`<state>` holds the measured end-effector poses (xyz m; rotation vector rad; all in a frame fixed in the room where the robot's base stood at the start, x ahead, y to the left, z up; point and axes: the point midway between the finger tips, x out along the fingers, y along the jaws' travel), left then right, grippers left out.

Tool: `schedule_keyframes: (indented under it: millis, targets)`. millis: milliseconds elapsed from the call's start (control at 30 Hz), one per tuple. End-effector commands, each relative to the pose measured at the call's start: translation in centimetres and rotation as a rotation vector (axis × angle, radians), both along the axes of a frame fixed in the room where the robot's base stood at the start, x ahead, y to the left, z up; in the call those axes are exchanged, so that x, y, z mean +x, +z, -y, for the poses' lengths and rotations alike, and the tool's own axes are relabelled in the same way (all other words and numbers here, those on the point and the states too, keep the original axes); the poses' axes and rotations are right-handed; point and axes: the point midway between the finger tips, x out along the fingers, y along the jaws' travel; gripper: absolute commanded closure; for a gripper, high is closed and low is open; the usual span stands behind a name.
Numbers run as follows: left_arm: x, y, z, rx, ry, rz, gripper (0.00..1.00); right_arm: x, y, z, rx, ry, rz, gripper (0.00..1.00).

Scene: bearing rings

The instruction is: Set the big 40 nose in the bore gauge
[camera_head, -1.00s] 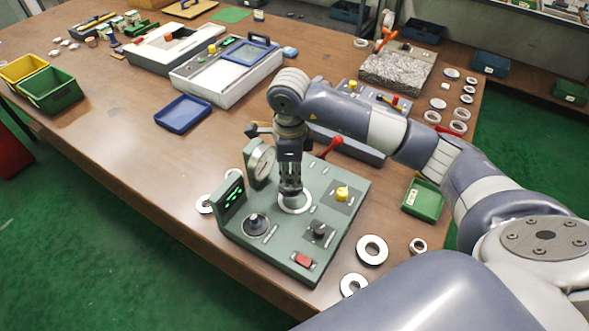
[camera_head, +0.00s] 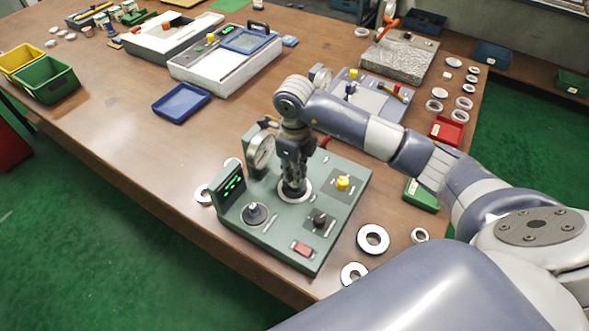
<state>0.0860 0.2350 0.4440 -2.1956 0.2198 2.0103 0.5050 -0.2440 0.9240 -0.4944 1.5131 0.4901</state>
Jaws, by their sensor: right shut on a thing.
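The bore gauge is the grey-green bench unit (camera_head: 285,240) on the near part of the table, with a round dial (camera_head: 261,151) and a green-lit display (camera_head: 232,186). My right gripper (camera_head: 293,188) points down over the middle of the unit, at the white ring (camera_head: 304,196) on its top. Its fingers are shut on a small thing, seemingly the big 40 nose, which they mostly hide. I cannot tell whether that thing touches the unit or sits in it. My left gripper is not in view.
A dark cone on a disc (camera_head: 255,213), a yellow knob (camera_head: 342,183), a black knob (camera_head: 319,217) and a red switch (camera_head: 302,249) stand on the unit. Loose rings (camera_head: 373,239) lie to its right. A blue tray (camera_head: 181,103) lies farther back.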

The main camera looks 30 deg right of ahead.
Motion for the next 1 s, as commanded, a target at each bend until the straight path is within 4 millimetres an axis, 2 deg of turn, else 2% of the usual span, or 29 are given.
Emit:
schedule_keyframes:
  millis: [467,1000]
  targets:
    - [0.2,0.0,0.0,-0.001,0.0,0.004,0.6,0.0,0.1,0.0,0.0,0.001,0.001,1.0]
    - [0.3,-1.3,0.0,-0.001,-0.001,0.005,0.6,0.0,-1.5,0.0,-0.001,0.001,0.001,1.0]
